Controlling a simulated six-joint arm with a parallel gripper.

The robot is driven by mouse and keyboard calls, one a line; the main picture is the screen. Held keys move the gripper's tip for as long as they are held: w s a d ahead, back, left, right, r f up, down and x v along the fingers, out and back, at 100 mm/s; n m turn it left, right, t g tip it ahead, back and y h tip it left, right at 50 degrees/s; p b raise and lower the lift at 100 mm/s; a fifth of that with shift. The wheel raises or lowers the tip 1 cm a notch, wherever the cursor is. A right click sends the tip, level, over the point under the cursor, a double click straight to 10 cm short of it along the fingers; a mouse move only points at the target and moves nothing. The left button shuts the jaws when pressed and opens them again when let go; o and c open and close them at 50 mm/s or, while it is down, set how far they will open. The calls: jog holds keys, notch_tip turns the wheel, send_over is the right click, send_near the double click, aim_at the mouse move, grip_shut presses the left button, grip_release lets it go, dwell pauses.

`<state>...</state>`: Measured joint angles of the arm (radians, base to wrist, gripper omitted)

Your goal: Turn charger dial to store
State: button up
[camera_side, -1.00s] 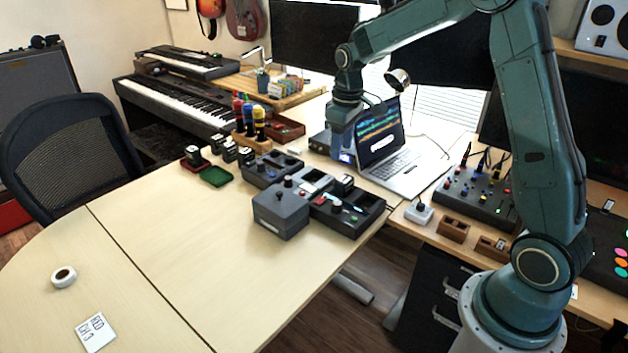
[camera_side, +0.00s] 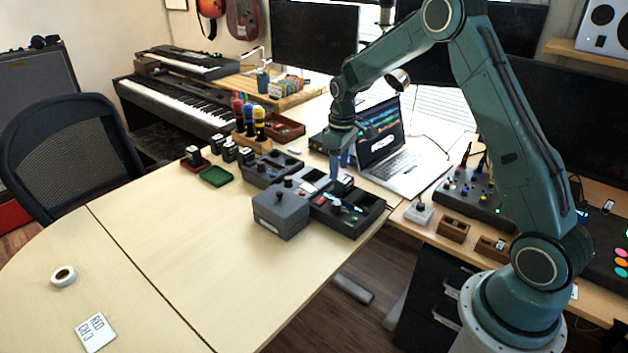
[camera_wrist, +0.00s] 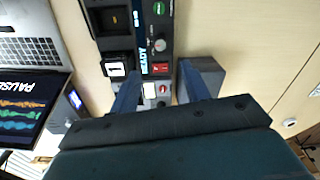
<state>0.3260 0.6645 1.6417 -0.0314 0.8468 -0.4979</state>
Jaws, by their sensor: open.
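My gripper (camera_side: 336,170) hangs pointing down over the row of dark units on the desk. In the wrist view my gripper (camera_wrist: 160,84) is open and empty, its two blue-grey fingers spread. A black panel (camera_side: 348,213) carries a small grey dial (camera_wrist: 160,45) between a green label (camera_wrist: 158,8) and a red one (camera_wrist: 160,69). A lit display strip sits beside the dial. The label words are too small to read. The fingers straddle a pale panel part with a red button (camera_wrist: 163,88), just below the dial in the wrist view. I see no contact with the dial.
A dark grey box (camera_side: 281,212) with a knob on top stands close to the right finger in the wrist view. A numbered battery block (camera_wrist: 115,68) is by the left finger. The laptop (camera_side: 385,150) stands behind. The front desk is mostly clear.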

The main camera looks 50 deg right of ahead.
aim_at(337, 203)
notch_tip(337, 203, down, 12)
jog(key=shift+a+r, duration=0.1)
jog(key=shift+a, duration=0.05)
dwell(0.4)
jog(key=c, duration=1)
